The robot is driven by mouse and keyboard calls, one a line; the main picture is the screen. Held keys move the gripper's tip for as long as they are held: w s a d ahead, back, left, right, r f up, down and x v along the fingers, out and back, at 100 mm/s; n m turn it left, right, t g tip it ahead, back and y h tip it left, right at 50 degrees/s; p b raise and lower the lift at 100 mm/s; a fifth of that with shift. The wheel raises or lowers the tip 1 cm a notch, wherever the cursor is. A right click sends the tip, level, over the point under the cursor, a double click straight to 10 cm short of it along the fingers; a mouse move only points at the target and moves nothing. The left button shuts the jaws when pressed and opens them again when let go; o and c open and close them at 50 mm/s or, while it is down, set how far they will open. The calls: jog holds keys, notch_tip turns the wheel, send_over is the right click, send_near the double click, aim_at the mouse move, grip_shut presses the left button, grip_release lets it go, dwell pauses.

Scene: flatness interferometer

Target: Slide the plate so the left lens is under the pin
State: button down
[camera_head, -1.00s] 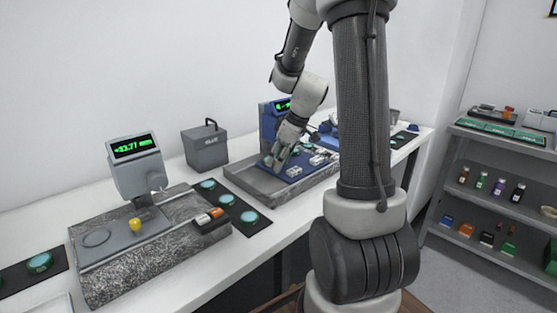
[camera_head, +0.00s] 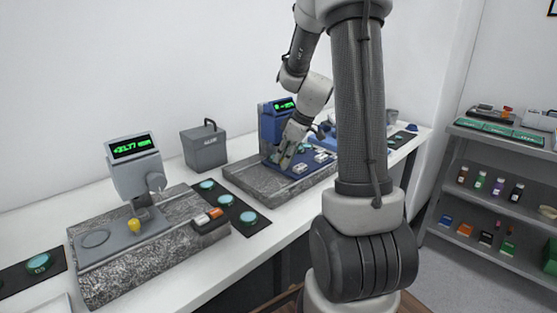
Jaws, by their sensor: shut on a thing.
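The blue gauge (camera_head: 271,127) with a green-lit display stands on a speckled grey stone base (camera_head: 247,181) at the back of the bench. A blue plate (camera_head: 312,168) lies on that base and carries small pale blocks (camera_head: 301,169). My gripper (camera_head: 281,164) is down at the plate's left part, in front of the gauge column, and is shut on the plate. My fingers and wrist cover what they grip. The left lens and the pin cannot be made out at this distance.
Shelves (camera_head: 490,205) stand at the right.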

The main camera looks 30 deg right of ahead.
jog(key=shift+w+d, duration=0.1)
jog(key=shift+d, duration=0.15)
jog(key=c, duration=1.3)
grip_release()
jog(key=shift+d, duration=0.1)
jog(key=shift+r, duration=0.1)
jog(key=v, duration=1.1)
jog(key=shift+s+d+r, duration=0.15)
jog(key=shift+s+r, duration=0.1)
jog(key=shift+r, duration=0.1)
